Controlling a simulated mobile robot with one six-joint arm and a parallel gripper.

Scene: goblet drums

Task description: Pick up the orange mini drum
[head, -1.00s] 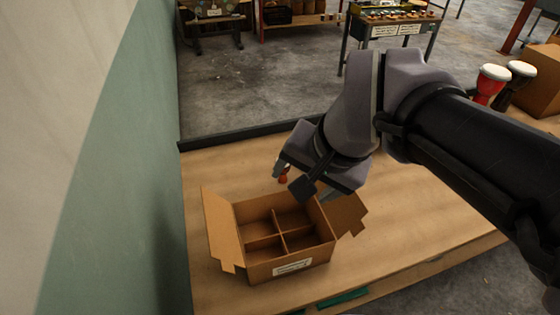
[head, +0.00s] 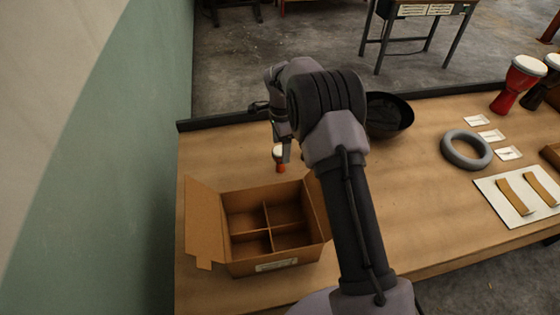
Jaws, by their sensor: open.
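The orange mini drum (head: 280,167), a small goblet shape with a pale top, stands upright on the table behind the open cardboard box. My gripper (head: 282,150) is at the drum in the head view, pointing down. The other finger is largely hidden behind my arm and wrist. The gripper is open, and I cannot tell whether it touches the drum.
The divided cardboard box (head: 232,262) stands open and empty in front of the drum. A black bowl (head: 390,115) is right of my arm. A grey ring (head: 466,150), small white cards and a red drum (head: 517,84) are further right. A wall borders the left.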

